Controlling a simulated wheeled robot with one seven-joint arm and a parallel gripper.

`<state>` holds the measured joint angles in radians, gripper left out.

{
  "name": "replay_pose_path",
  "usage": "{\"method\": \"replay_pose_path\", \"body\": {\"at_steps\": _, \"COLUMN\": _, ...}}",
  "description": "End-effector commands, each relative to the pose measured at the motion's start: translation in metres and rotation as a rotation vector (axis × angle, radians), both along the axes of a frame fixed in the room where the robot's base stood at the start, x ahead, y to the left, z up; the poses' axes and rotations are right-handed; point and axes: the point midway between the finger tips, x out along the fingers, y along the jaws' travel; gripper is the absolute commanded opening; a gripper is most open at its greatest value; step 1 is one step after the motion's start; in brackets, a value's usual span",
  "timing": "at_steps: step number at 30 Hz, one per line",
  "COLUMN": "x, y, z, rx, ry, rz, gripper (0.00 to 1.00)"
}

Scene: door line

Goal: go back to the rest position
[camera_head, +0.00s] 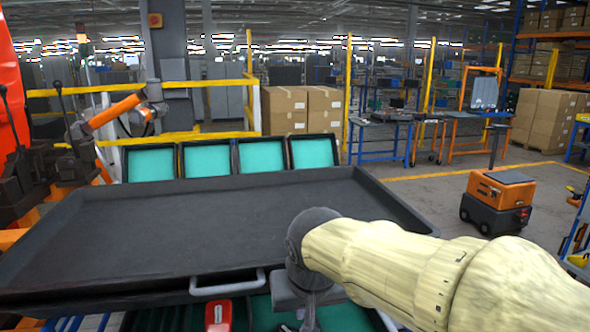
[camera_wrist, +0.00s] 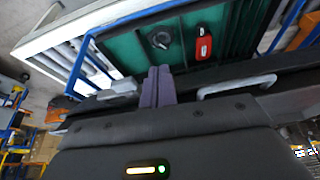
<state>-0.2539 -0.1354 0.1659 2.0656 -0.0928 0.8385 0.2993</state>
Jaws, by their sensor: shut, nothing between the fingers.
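My gripper shows in the wrist view (camera_wrist: 158,86) with its two grey-purple fingers together and nothing between them. In the head view my pale-covered arm reaches in from the lower right, and the gripper (camera_head: 308,312) hangs at the front edge of a large dark tray (camera_head: 200,225). The fingertips are hard to make out there. In the wrist view the fingers lie between two grey handles, one on the right (camera_wrist: 237,86) and one on the left (camera_wrist: 118,89). I cannot tell whether they touch anything.
Below the tray's front edge, a green-lined surface (camera_wrist: 125,50) bears a red item (camera_wrist: 204,43) and a dark round part (camera_wrist: 160,38). Several teal-lined bins (camera_head: 262,155) stand behind the tray. An orange arm (camera_head: 115,110) is at left. An orange cart (camera_head: 497,200) stands on open floor at right.

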Motion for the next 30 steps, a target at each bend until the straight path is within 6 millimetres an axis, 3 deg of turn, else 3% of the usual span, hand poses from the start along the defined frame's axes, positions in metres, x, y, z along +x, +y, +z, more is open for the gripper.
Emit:
{"method": "replay_pose_path", "body": {"at_steps": 5, "x": -0.001, "y": -0.051, "z": -0.048, "rx": -0.01, "ry": 0.067, "rz": -0.057, "gripper": 0.0}}
{"method": "replay_pose_path", "body": {"at_steps": 9, "x": -0.021, "y": -0.1, "z": -0.092, "rx": -0.013, "ry": 0.119, "rz": -0.118, "gripper": 0.0}}
{"method": "replay_pose_path", "body": {"at_steps": 13, "x": -0.043, "y": -0.129, "z": -0.118, "rx": -0.013, "ry": 0.146, "rz": -0.163, "gripper": 0.0}}
{"method": "replay_pose_path", "body": {"at_steps": 18, "x": -0.052, "y": -0.139, "z": -0.129, "rx": -0.015, "ry": 0.153, "rz": -0.174, "gripper": 0.0}}
{"method": "replay_pose_path", "body": {"at_steps": 30, "x": -0.051, "y": -0.138, "z": -0.129, "rx": -0.015, "ry": 0.152, "rz": -0.172, "gripper": 0.0}}
